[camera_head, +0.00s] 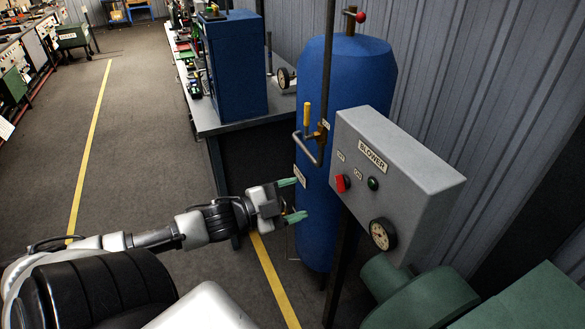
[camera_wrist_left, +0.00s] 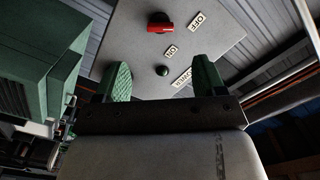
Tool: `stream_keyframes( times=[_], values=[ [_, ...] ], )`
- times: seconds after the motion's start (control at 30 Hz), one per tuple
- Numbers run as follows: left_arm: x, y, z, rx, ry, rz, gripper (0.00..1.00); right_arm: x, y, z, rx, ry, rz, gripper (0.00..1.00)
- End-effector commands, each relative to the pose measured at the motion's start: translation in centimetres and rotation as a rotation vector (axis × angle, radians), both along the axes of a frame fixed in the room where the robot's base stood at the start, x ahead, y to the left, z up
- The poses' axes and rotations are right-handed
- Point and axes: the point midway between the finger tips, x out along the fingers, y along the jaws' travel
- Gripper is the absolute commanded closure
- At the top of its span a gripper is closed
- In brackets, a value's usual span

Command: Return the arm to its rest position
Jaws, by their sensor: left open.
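My left arm reaches in from the left in the head view. My left gripper (camera_head: 291,199) is open and empty, its two green fingertips apart, in front of the blue tank and to the left of the grey blower box (camera_head: 400,150). The left wrist view shows the open fingers (camera_wrist_left: 160,80) with the box panel (camera_wrist_left: 190,50) beyond them. A red switch (camera_head: 342,183) and a dark green button (camera_head: 373,183) are on the panel; the switch also shows in the wrist view (camera_wrist_left: 160,27). My right gripper is in neither view.
A tall blue tank (camera_head: 345,90) with a pipe and yellow-handled valve (camera_head: 307,115) stands behind the gripper. A round gauge (camera_head: 382,234) is on the box. Green machinery (camera_head: 420,298) is at the lower right. A workbench (camera_head: 235,122) stands behind. The floor (camera_head: 135,130) at left is clear.

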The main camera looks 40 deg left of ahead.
Motion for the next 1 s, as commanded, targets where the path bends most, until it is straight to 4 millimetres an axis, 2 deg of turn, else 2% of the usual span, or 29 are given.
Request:
stream_keyframes(
  times=[0.53, 0.67, 0.77, 0.87, 1.0],
  values=[
    [0.0, 0.0, 0.0, 0.000, 0.001, 0.001, 0.30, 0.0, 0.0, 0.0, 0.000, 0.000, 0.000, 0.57],
    [0.1, 0.9, -1.3, -0.008, 0.023, 0.031, 0.30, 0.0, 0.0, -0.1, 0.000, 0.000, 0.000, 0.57],
    [0.1, 3.1, -5.0, -0.028, 0.089, 0.116, 0.30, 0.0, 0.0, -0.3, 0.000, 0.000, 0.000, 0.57],
    [-0.6, 6.1, -11.0, -0.063, 0.199, 0.241, 0.30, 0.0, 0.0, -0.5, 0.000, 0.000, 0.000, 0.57],
    [-3.4, 8.8, -21.2, -0.122, 0.391, 0.415, 0.30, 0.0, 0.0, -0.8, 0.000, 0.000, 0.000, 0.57]
  ],
)
